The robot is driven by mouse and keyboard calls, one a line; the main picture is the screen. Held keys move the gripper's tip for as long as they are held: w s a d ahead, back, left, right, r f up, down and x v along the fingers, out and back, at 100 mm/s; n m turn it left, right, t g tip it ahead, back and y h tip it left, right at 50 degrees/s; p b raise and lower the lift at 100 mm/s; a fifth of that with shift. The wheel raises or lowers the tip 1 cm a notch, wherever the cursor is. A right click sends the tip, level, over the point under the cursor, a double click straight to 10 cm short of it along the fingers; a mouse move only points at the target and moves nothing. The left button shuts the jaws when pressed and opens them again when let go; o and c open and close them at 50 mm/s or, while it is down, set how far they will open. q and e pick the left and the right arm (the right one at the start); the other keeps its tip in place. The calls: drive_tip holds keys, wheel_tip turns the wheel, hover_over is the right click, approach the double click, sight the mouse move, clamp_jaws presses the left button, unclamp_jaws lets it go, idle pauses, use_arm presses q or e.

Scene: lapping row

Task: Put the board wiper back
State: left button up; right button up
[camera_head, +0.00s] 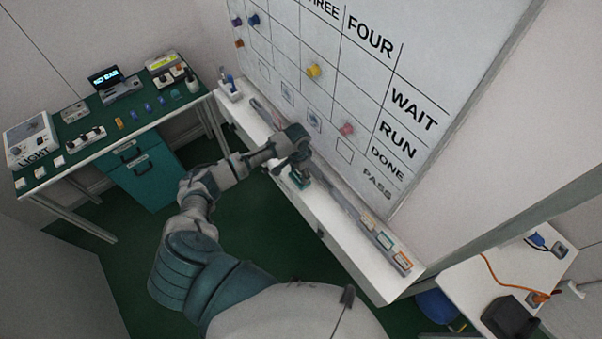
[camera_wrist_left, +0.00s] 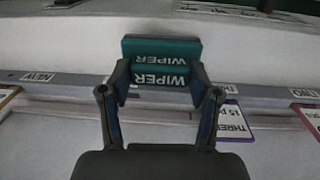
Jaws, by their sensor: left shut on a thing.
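The board wiper (camera_wrist_left: 162,48) is a teal block with white WIPER lettering on two faces, upside down in the left wrist view. My left gripper (camera_wrist_left: 160,80) is shut on it, one finger at each side. In the head view my left gripper (camera_head: 296,170) is at the white ledge (camera_head: 345,248) below the whiteboard (camera_head: 330,50). The wiper (camera_head: 300,180) shows there as a small teal piece under the fingers. I cannot tell whether it touches the ledge. My right gripper is out of view.
A grey labelled rail (camera_head: 350,208) runs along the ledge, with coloured cards (camera_head: 384,241) at its near end. A green-topped bench (camera_head: 100,130) with devices is at left; a white table (camera_head: 490,285) is at right.

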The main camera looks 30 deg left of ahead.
use_arm(q)
drive_tip(key=shift+w+a+f, duration=0.1)
drive_tip(key=shift+w+a, duration=0.2)
drive_tip(key=shift+w, duration=0.2)
drive_tip(key=shift+w+a+f, duration=0.1)
drive_tip(key=shift+w+a, duration=0.15)
drive_tip(key=shift+w, duration=0.2)
drive_tip(key=shift+f, duration=0.15)
drive_tip(key=shift+d+f, duration=0.15)
drive_tip(key=shift+f, duration=1.35)
drive_tip(key=o, duration=1)
drive_tip(key=shift+o, duration=0.6)
wheel_tip(320, 180, up, 12)
drive_tip(key=shift+a, duration=0.35)
drive_tip(key=shift+w, duration=0.1)
